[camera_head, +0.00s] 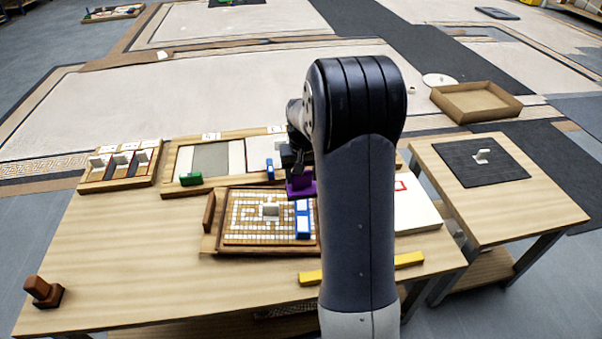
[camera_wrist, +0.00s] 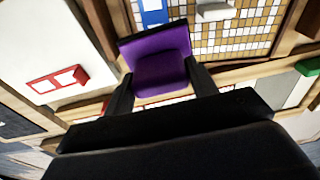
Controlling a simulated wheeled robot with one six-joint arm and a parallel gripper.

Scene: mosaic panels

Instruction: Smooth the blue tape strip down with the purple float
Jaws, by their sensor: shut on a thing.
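My gripper (camera_wrist: 158,88) is shut on the purple float (camera_wrist: 160,60) and holds it near the back right corner of the mosaic panel. In the head view the float (camera_head: 299,186) shows just left of my arm, partly hidden by it. The blue tape strip (camera_head: 303,228) lies on the right side of the mosaic panel (camera_head: 245,240), with white patches on it. It also shows in the wrist view (camera_wrist: 153,14), beyond the float. I cannot tell whether the float touches anything below it.
A white board (camera_head: 415,208) lies to the right. A yellow bar (camera_head: 409,260) lies in front. The table's left side is mostly clear.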

